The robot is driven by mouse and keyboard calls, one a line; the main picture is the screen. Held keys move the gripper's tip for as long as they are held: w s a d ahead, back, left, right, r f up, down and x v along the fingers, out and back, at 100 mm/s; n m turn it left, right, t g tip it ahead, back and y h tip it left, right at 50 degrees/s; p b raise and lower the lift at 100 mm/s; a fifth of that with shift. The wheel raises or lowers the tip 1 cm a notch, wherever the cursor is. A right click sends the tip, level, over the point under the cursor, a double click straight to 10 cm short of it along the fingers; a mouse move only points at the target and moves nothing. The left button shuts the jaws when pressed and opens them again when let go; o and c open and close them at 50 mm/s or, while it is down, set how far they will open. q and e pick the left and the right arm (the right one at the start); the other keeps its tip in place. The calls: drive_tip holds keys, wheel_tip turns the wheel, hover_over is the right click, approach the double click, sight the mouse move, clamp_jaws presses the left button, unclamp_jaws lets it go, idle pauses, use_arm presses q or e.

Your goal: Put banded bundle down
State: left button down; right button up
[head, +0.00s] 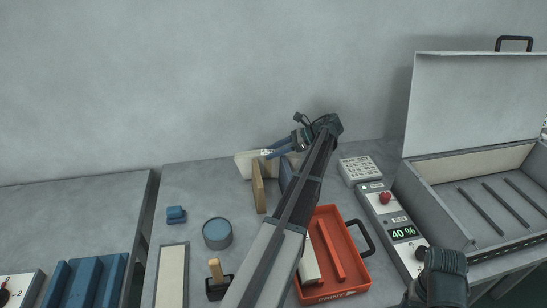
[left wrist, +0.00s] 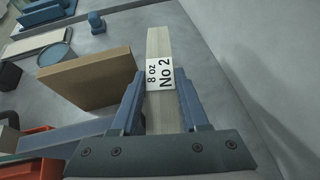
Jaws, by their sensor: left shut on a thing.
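My left gripper (head: 284,149) is at the back of the middle table, with its blue fingers shut on the banded bundle (head: 244,165). The bundle is a long pale block whose white label reads "8 oz No 2" in the left wrist view (left wrist: 158,45). The fingers grip its near part, and its far end sticks out past them. I cannot tell whether its underside touches the tabletop. A brown upright board (head: 258,188) stands close beside it and also shows in the left wrist view (left wrist: 85,80). A dark part of my right arm shows at lower right; its fingers are hidden.
A blue round container (head: 217,234), a small blue block (head: 176,214) and a pale strip (head: 172,278) are on the left. An orange tray (head: 352,277), a control box (head: 388,212) showing 40 % and an open lidded case (head: 455,215) are on the right.

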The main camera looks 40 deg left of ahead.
use_arm(q)
drive_tip(key=shift+r, duration=0.1)
drive_tip(key=shift+f, duration=0.3)
drive_tip(key=shift+c, duration=2)
unclamp_jaws()
drive_tip(key=shift+r, duration=0.1)
use_arm(e)
drive_tip(key=shift+f, duration=0.15)
